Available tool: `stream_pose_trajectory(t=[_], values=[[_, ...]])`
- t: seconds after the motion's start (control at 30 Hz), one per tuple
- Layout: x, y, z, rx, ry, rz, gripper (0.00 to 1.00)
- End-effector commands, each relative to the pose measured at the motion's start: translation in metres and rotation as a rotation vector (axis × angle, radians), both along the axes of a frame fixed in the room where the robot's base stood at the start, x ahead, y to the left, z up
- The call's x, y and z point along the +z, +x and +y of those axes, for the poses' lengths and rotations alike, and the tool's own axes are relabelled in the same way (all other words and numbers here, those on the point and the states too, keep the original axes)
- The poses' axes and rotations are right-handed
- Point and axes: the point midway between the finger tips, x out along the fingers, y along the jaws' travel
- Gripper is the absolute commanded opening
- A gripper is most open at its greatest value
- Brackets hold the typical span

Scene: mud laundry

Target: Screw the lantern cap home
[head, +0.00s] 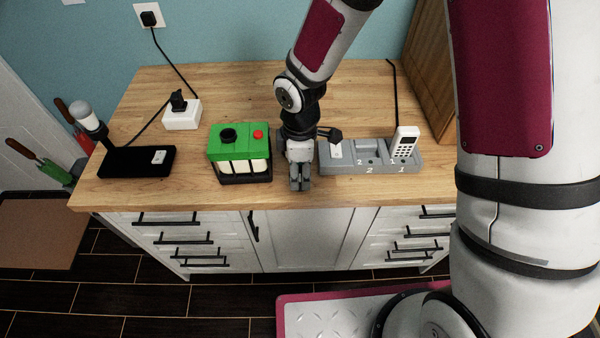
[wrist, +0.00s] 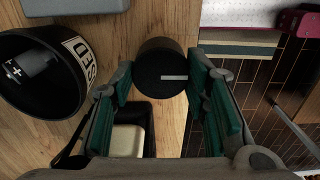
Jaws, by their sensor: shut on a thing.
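My gripper (head: 300,186) points down near the front edge of the counter, just left of the grey dock. In the wrist view, my gripper (wrist: 160,85) has its green-padded fingers on either side of a round black cap (wrist: 158,74) with a short white line on its top, and is shut on it. The cap's underside is hidden, so I cannot tell what is under it or how it sits. In the head view my gripper hides the cap.
The grey dock (head: 345,167) is close right. A labelled black cup (wrist: 75,98) with a battery inside stands on the wall side. Further left are a black box (head: 125,162) and a white socket block (head: 182,118).

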Motion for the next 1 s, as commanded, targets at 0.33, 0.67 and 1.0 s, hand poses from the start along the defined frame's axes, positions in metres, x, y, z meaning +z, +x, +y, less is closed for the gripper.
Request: stream_pose_trajectory(t=[0.33,0.67,1.0], values=[[0.02,0.0,0.0,-0.002,0.0,-0.001,0.26],[0.038,0.0,0.0,-0.001,0.0,-0.001,0.26],[0.041,0.0,0.0,-0.001,0.0,0.0,0.26]])
